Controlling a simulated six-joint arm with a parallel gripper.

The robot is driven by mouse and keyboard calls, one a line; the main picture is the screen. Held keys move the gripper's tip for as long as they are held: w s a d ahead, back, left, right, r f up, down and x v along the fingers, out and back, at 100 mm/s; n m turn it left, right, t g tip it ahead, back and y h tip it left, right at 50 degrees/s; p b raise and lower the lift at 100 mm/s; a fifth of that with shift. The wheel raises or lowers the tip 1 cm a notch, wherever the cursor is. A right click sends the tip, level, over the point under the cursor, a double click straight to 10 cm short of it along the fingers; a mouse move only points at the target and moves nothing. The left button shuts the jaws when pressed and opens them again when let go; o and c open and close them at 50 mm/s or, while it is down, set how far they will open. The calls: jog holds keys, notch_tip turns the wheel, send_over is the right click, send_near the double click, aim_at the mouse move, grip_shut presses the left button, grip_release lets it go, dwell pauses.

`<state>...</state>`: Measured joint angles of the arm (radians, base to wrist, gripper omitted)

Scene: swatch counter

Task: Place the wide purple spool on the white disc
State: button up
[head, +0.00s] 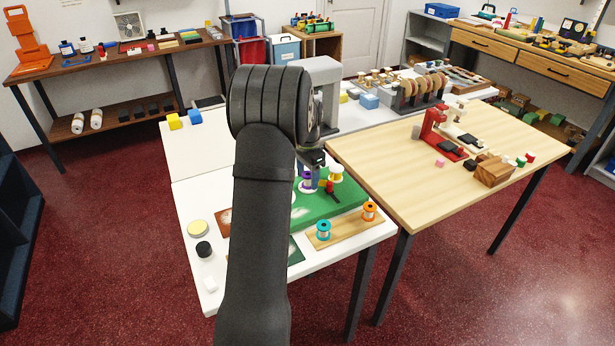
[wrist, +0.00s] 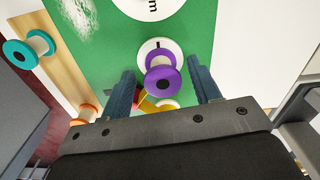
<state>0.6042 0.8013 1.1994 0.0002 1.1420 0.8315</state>
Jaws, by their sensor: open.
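The purple spool (wrist: 162,82) shows its round purple top in the wrist view and lies between the spread fingers of my gripper (wrist: 161,72). It also shows in the head view (head: 306,184), partly hidden by my arm. My gripper is open, with a gap on each side of the spool. A larger white disc (wrist: 135,5) with a letter m is cut off at the wrist view's top.
The green mat (head: 345,196) lies under these things. A yellow-and-white spool (head: 336,173) and a red piece (head: 330,187) stand close to my gripper. A teal spool (head: 324,230) and an orange spool (head: 369,211) sit on a wooden strip (head: 346,229) in front.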

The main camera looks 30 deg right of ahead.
aim_at(308, 175)
notch_tip(308, 175, up, 12)
jog(key=shift+f, duration=0.2)
jog(key=shift+f, duration=0.1)
notch_tip(308, 175, down, 12)
jog(key=shift+f, duration=0.15)
jog(key=shift+r, duration=2.15)
